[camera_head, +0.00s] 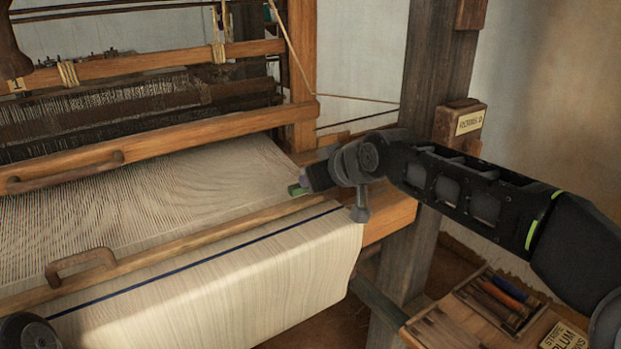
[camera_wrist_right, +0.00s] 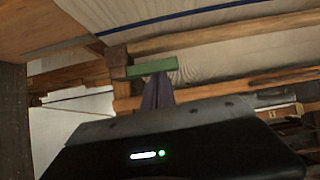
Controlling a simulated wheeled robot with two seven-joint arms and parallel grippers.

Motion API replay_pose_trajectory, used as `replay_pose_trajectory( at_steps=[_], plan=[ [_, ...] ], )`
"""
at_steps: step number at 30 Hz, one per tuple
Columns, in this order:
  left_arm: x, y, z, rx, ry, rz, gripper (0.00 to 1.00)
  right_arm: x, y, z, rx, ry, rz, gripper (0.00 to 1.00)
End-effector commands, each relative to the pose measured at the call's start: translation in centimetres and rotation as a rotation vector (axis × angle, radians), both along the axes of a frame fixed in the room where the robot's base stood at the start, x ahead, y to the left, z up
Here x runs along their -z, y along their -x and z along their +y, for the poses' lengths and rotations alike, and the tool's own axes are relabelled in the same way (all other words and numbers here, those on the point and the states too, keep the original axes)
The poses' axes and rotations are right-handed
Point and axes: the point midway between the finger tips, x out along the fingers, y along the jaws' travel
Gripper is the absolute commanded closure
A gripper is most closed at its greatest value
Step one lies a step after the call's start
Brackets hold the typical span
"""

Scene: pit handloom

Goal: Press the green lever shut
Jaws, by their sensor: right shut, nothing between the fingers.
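The green lever (camera_head: 297,189) shows as a small green end at the right end of the loom's front wooden beam. In the right wrist view it is a green bar (camera_wrist_right: 152,67) lying across the picture, beside a dark wooden block. My right gripper (camera_head: 312,179) is shut and empty, with its tips right at the lever. In the wrist view the closed fingers (camera_wrist_right: 158,88) reach up to the bar's lower edge; I cannot tell whether they touch it. The gripper hides part of the lever in the head view.
The loom's front beam (camera_head: 180,240) carries cream cloth (camera_head: 230,270) with a blue stripe. A curved wooden handle (camera_head: 80,262) stands on the left. A dark post (camera_head: 428,90) with a lettered block (camera_head: 462,122) rises behind my right arm. A compartment tray (camera_head: 490,305) sits low right.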

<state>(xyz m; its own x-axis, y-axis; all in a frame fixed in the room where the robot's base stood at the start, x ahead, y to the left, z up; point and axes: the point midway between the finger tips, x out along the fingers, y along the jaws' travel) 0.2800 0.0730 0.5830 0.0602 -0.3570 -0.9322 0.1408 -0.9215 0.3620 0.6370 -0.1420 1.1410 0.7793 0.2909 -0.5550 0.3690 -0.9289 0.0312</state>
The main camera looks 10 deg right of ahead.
Motion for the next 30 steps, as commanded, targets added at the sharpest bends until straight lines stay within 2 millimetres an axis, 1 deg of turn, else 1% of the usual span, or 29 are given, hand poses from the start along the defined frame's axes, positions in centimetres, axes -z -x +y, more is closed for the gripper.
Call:
replay_pose_trajectory(
  at_steps=[8, 18, 30],
  plan=[
    [0.0, 0.0, 0.0, 0.000, 0.000, 0.000, 1.00, 0.0, -0.1, -0.2, 0.001, -0.001, 0.000, 1.00],
    [0.1, 0.0, 0.0, 0.000, 0.000, 0.000, 1.00, 0.2, -0.6, -1.4, 0.001, -0.001, 0.002, 1.00],
    [0.1, 0.0, 0.0, 0.000, 0.000, 0.000, 1.00, 0.1, -0.6, -1.5, 0.000, -0.001, 0.001, 1.00]
  ],
)
